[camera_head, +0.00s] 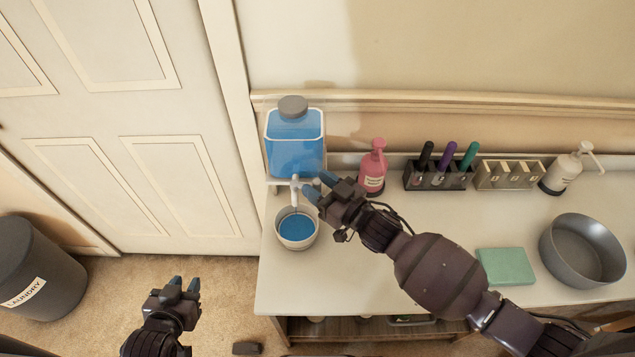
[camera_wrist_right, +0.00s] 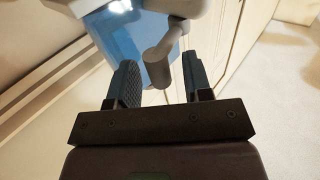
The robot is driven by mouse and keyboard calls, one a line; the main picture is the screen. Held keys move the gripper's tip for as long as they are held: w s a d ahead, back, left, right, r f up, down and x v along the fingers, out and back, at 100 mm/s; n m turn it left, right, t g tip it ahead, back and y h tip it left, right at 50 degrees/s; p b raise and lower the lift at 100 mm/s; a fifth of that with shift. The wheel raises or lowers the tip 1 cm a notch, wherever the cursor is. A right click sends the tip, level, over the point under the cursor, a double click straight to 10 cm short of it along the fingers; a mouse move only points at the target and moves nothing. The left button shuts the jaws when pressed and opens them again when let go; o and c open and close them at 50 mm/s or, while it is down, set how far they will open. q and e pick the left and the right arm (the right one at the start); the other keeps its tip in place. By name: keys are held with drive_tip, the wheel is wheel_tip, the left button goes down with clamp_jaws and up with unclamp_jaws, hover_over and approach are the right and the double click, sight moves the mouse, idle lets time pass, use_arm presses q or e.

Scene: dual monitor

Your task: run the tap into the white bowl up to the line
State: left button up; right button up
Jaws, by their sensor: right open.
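A blue-filled dispenser tank (camera_head: 294,146) with a grey cap stands at the back left of the counter. Its pale tap (camera_head: 294,190) points down over the white bowl (camera_head: 297,243), which holds blue liquid. Whether liquid is running, and where the line is, I cannot tell. My right gripper (camera_head: 320,186) is beside the tap, on its right. In the right wrist view the open fingers (camera_wrist_right: 160,82) stand either side of the grey tap part (camera_wrist_right: 157,65), with gaps visible. My left gripper (camera_head: 184,285) is open and empty, low over the floor left of the counter.
A pink pump bottle (camera_head: 373,168), a marker holder (camera_head: 438,177), an empty slotted holder (camera_head: 509,175) and a white pump bottle (camera_head: 562,172) line the back. A green block (camera_head: 505,266) and grey basin (camera_head: 582,252) are at right. A laundry bin (camera_head: 38,272) stands left.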

drive_tip(key=shift+w+a, duration=0.2)
drive_tip(key=c, duration=0.6)
drive_tip(key=shift+c, duration=0.7)
drive_tip(key=shift+r, duration=0.1)
